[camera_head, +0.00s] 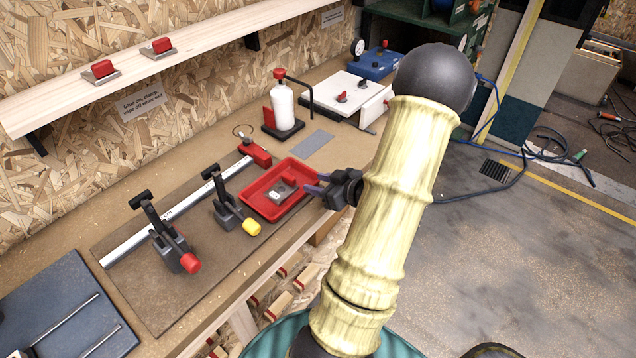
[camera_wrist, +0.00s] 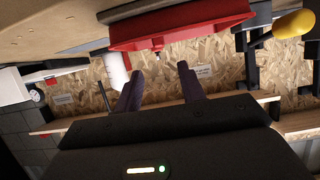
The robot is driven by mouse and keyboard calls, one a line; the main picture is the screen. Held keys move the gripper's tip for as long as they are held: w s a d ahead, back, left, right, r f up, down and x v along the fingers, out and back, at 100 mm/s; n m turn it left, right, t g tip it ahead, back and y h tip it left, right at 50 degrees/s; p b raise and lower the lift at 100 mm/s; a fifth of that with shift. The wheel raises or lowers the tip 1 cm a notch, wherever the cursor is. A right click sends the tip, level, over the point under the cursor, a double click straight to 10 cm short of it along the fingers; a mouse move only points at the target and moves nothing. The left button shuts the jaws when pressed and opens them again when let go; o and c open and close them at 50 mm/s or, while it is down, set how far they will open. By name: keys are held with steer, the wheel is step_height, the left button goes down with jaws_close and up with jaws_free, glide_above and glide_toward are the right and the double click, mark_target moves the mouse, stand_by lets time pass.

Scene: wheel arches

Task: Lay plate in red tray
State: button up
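The red tray (camera_head: 248,197) lies on the workbench; in the wrist view its red side (camera_wrist: 180,28) crosses the top. A small grey metal plate with a red part (camera_head: 282,191) lies inside the tray, towards its right side. I cannot tell for sure whether this is the task's plate. A thin flat grey plate (camera_head: 311,143) lies on the bench behind the tray. My gripper (camera_head: 316,184) is just right of the tray, close to its rim. In the wrist view its two dark purple fingers (camera_wrist: 160,90) stand apart with nothing between them.
Toggle clamps with a red tip (camera_head: 190,263) and a yellow tip (camera_head: 252,227) stand left of the tray. A white bottle (camera_head: 283,108) stands behind it. Two red-handled pieces (camera_head: 103,70) sit on the wooden shelf (camera_head: 215,38). Open floor lies to the right.

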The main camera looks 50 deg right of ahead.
mark_target(293, 181)
stand_by(0.4)
steer(key=w+a+g, duration=0.1)
steer(key=w+a+g+h, duration=0.1)
steer(key=w, duration=0.1)
steer(key=w+a+g, duration=0.1)
steer(key=w+a, duration=0.1)
steer(key=shift+w+r, duration=0.1)
steer(key=shift+w, duration=0.1)
steer(key=s+a+r+g, duration=0.1)
steer(key=s+a+g, duration=0.1)
steer(key=a, duration=0.6)
steer(key=s+a+r+g, duration=0.2)
steer(key=s+a+g, duration=0.1)
steer(key=a, duration=0.6)
steer(key=s+a+r+g, duration=0.1)
steer(key=s+a+g, duration=0.1)
steer(key=a, duration=0.7)
steer(key=shift+s+r+m+g, duration=0.35)
steer(key=shift+m+g, duration=0.05)
steer(key=shift+a, duration=0.1)
step_height(293, 181, up, 3)
steer(key=p, duration=0.3)
steer(key=shift+w, duration=0.1)
